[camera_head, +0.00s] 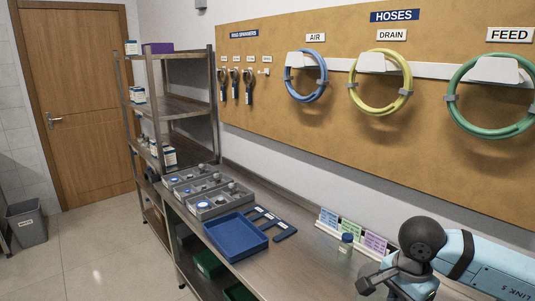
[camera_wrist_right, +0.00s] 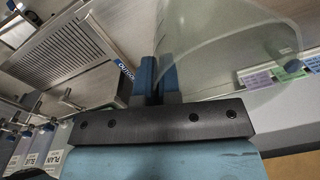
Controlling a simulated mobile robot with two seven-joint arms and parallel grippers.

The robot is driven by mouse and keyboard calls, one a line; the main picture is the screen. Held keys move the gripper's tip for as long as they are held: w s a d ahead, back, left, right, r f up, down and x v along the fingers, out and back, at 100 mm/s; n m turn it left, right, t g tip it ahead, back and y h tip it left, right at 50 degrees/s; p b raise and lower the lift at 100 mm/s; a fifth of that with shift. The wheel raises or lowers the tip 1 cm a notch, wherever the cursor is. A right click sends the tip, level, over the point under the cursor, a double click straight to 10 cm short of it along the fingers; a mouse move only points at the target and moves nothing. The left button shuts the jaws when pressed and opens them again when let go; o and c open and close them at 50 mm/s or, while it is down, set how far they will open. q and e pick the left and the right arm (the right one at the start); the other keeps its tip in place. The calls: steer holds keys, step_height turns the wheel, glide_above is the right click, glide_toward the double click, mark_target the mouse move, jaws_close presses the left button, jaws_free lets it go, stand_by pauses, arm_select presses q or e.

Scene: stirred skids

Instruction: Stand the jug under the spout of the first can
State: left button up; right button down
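A clear, see-through vessel, apparently the jug (camera_wrist_right: 225,45), fills the upper middle of the right wrist view, close to the camera. My right gripper (camera_wrist_right: 160,80) has its blue fingers close together at the vessel's near edge, with a thin strip of it seemingly between them. In the head view my right gripper (camera_head: 368,282) is at the lower right, partly cut off, and the jug cannot be made out there. Several pale containers with labels, perhaps the cans (camera_wrist_right: 50,160), show at the lower left of the wrist view. Their spouts are unclear. My left gripper is out of view.
A slatted metal panel (camera_wrist_right: 75,55) shows in the wrist view.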

steer(key=shift+s+a+f+n+p, duration=0.3)
steer(key=shift+s+f+n+p, duration=0.2)
steer(key=shift+n, duration=1.6)
steer(key=shift+s+a+f+n+p, duration=0.4)
steer(key=shift+n+p, duration=0.25)
steer(key=shift+n, duration=1.45)
steer(key=shift+s+a+f+n+p, duration=0.25)
steer(key=shift+s+f+n+p, duration=0.25)
steer(key=shift+n, duration=1.6)
steer(key=shift+r, duration=0.15)
steer(key=shift+s, duration=0.1)
